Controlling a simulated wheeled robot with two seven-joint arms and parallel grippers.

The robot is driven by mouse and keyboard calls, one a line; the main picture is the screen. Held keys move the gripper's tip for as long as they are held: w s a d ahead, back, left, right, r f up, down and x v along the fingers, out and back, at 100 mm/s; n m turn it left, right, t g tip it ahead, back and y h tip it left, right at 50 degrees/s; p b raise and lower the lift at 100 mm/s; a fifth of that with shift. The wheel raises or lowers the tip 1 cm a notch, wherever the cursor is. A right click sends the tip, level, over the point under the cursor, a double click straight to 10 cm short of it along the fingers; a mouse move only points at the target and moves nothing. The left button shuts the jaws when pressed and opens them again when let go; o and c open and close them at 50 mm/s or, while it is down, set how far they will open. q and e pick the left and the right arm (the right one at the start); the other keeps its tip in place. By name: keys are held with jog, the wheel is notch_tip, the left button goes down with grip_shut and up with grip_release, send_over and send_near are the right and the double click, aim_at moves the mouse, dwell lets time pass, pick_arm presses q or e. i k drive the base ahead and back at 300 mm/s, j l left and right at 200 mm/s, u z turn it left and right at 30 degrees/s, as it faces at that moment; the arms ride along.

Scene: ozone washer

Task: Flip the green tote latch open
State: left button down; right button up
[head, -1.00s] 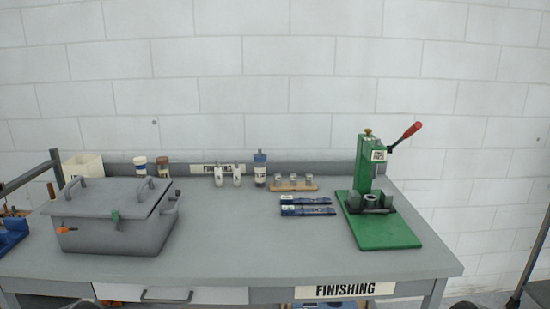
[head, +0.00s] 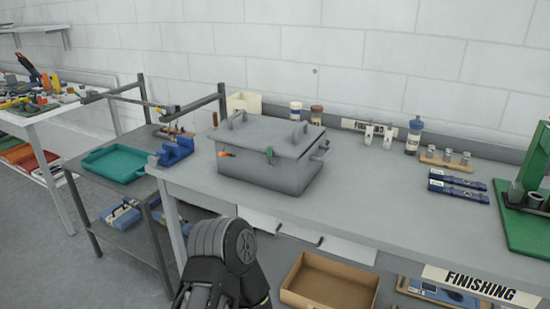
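The grey lidded tote (head: 258,172) stands on the left part of the grey workbench, with its lid down. A small green latch (head: 270,155) sits on its front face at the lid edge; it is too small to tell exactly how it is set. An orange fitting (head: 226,154) sticks out from the front face left of the latch. A rounded grey and black part of one of my arms shows at the bottom, below and in front of the bench edge, apart from the tote. No fingertips of either gripper can be made out.
An open cardboard box (head: 328,284) is below the bench. A dark shelf rack with a teal tray (head: 118,163) stands left of it. Bottles (head: 413,135) line the bench's back. A green press (head: 524,215) is at right. The bench front between tote and press is clear.

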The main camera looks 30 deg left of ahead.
aim_at(269, 149)
jog(key=j+z, duration=0.1)
jog(key=j, duration=0.6)
jog(key=j+z, duration=0.15)
jog(key=j, duration=0.5)
jog(key=k+j+z, duration=0.1)
jog(key=j, duration=0.6)
jog(key=k, duration=0.05)
